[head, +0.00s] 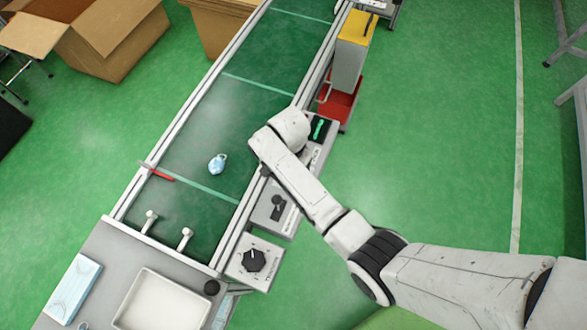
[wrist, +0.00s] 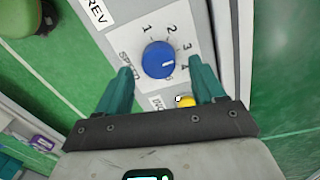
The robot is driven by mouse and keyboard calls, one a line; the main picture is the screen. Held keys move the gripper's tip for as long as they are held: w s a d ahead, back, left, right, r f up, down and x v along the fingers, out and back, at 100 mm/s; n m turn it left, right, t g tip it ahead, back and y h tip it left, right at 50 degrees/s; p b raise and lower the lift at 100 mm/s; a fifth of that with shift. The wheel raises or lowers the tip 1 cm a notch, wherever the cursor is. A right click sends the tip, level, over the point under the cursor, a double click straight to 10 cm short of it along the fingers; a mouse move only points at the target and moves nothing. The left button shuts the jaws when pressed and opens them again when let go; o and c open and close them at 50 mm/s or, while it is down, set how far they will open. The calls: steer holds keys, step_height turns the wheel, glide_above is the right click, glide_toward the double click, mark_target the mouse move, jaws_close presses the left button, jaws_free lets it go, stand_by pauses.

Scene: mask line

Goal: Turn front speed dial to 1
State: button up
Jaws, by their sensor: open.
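The blue speed dial (wrist: 158,60) sits on a white plate marked SPEED with numbers 1 to 4, in the upper middle of the wrist view. Its short white pointer mark is on the right side, toward the 4. My gripper (wrist: 160,67) is open, with one teal finger left of the dial and one right of it. I see a gap between each finger and the dial; whether the tips are level with it I cannot tell. In the head view my arm hides the gripper and this dial.
A yellow button (wrist: 187,101) lies just below the dial, close to the right finger. In the head view a black dial (head: 252,258) and a black switch (head: 278,207) are on nearby boxes along the conveyor (head: 204,215). A blue-white item (head: 217,163) lies on the belt.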

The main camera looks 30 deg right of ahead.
steer(key=shift+f, duration=0.85)
steer(key=shift+s, duration=0.1)
steer(key=c, duration=1.1)
